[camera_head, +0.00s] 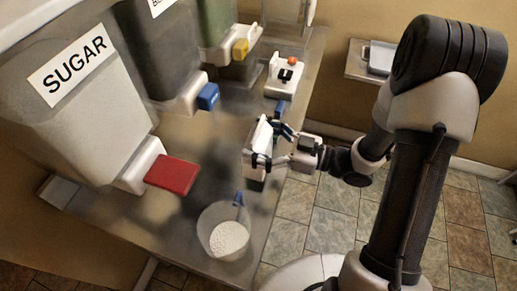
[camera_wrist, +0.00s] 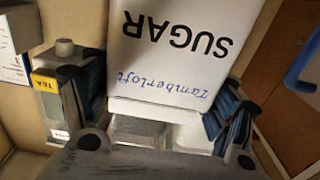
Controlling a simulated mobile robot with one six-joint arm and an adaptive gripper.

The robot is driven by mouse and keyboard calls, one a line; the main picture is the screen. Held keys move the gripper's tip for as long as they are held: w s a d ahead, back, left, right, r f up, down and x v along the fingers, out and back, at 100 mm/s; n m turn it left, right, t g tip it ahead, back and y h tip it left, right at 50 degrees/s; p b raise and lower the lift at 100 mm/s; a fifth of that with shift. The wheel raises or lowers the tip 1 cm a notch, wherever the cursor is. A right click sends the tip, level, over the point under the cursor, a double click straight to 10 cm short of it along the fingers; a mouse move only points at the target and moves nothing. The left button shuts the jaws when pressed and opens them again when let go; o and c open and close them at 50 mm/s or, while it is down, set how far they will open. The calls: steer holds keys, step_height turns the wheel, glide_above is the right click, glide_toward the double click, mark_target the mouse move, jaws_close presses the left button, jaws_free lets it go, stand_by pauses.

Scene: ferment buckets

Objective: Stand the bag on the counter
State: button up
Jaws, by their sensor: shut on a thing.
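The white bag (camera_head: 257,148) is at the counter's right edge in the head view. In the wrist view the bag (camera_wrist: 180,45) fills the middle, with the words SUGAR and Tamberloft appearing upside down. My gripper (camera_head: 268,145) is shut on the bag, with one finger on each side; its blue-padded fingers also show in the wrist view (camera_wrist: 155,100). The counter (camera_head: 190,232) is a grey metal top. I cannot tell whether the bag's base touches it.
A clear jug (camera_head: 226,236) with white contents and a blue handle stands nearer. A SUGAR bin (camera_head: 75,105) with a red flap (camera_head: 172,175) and a dark bin (camera_head: 160,45) with a blue flap stand left.

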mark_target(269, 151)
steer(key=shift+f+b, duration=0.45)
steer(key=shift+f, duration=1.15)
steer(key=shift+f, duration=0.2)
steer(key=o, duration=1.9)
steer(key=shift+o, duration=0.2)
steer(key=shift+r, duration=0.1)
